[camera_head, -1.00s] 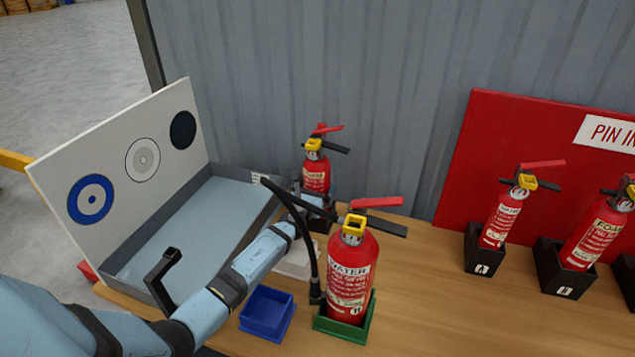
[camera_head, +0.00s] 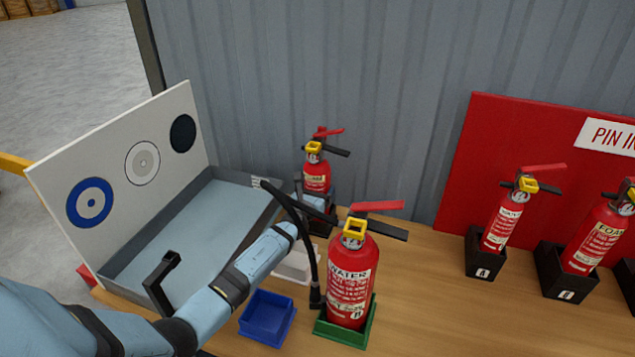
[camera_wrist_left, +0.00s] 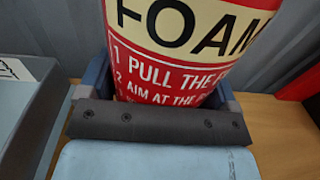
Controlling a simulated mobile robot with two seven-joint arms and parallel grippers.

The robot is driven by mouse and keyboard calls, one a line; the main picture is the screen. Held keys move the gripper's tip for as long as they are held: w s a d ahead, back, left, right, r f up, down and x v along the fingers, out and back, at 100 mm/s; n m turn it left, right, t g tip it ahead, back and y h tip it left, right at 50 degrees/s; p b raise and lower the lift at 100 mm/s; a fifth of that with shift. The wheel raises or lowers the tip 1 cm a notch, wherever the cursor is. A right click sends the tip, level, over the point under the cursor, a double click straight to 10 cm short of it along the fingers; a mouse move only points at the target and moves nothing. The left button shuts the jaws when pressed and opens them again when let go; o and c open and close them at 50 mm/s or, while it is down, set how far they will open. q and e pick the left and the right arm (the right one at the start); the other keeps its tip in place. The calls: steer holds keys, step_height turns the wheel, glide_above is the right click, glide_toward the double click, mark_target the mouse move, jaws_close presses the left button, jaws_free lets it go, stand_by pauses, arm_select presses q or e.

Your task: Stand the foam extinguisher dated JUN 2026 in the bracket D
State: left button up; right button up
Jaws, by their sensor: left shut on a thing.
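A red foam extinguisher (camera_head: 317,176) stands upright at the back of the bench, with a yellow collar and a red lever. My left gripper (camera_head: 313,197) is shut on its lower body. In the left wrist view the extinguisher (camera_wrist_left: 190,50) shows a large FOAM label between my fingers (camera_wrist_left: 165,92). Its date cannot be read. My right gripper is not in view.
A water extinguisher (camera_head: 350,280) stands in a green tray (camera_head: 335,332) close to my left arm. A blue tray (camera_head: 267,318) and a white tray (camera_head: 295,266) are beside it. A grey basin (camera_head: 185,225) is at the left. Bare bench (camera_head: 425,290) lies before the brackets.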

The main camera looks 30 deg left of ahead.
mark_target(317, 170)
arm_select(q)
steer(key=shift+w+r, duration=0.1)
steer(key=shift+r, duration=0.4)
steer(key=shift+a+r+p, duration=0.1)
steer(key=shift+r+p, duration=0.25)
steer(key=shift+p, duration=0.15)
steer(key=shift+r+p, duration=0.45)
steer(key=shift+r, duration=0.1)
steer(key=shift+r+p, duration=1.5)
steer(key=shift+p, duration=0.05)
steer(key=shift+r+p, duration=0.5)
steer(key=shift+p, duration=0.05)
steer(key=shift+r, duration=0.1)
